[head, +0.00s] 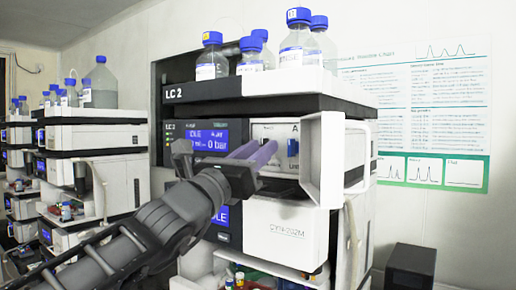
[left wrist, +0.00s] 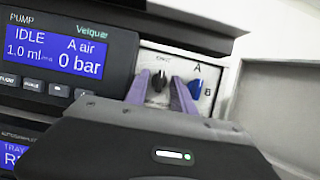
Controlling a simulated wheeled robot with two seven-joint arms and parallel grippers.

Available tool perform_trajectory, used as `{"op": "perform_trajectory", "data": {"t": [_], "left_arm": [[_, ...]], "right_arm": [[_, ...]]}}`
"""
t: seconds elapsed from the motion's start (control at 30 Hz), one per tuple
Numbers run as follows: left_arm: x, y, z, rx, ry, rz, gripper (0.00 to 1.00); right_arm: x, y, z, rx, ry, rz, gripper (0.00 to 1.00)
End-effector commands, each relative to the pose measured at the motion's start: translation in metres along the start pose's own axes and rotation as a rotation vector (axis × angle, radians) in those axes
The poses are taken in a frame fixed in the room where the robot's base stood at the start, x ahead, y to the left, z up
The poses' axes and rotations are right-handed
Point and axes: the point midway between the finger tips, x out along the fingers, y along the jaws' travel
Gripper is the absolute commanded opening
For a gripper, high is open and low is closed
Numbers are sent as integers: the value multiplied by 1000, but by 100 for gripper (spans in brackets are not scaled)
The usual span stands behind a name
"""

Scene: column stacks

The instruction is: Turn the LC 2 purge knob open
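The LC 2 pump module (head: 215,135) has a display reading IDLE and 0 bar. To the right of the display is a pale panel with a dark knob (left wrist: 159,81) under a small label that looks like PURGE. A blue knob (left wrist: 195,89) sits to its right, near the letters A and B; it also shows in the head view (head: 293,147). My left gripper (head: 262,148) reaches the panel with purple fingers apart. In the left wrist view its fingertips (left wrist: 159,84) appear on either side of the dark knob; contact is not clear. My fingers hide that knob in the head view.
An open white door (head: 325,160) stands out at the panel's right. Blue-capped bottles stand in a tray (head: 290,82) on top of the stack. Other instrument stacks (head: 95,140) stand at the left. A black box (head: 410,266) is at the lower right.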

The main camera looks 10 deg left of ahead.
Motion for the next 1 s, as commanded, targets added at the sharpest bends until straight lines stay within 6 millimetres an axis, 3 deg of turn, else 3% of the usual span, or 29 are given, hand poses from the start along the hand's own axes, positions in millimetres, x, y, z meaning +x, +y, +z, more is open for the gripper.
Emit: {"op": "perform_trajectory", "data": {"t": [0.1, 0.47, 1.0], "left_arm": [[0, 0, 0, 0, 0, 0, 29], [0, 0, 0, 1, 0, 0, 0], [-1, 0, -2, -20, -2, 10, 0]], "right_arm": [[0, 0, 0, 0, 0, 0, 36], [0, 0, 0, 0, 0, 0, 36], [9, 3, -1, -2, 3, -3, 36]]}}
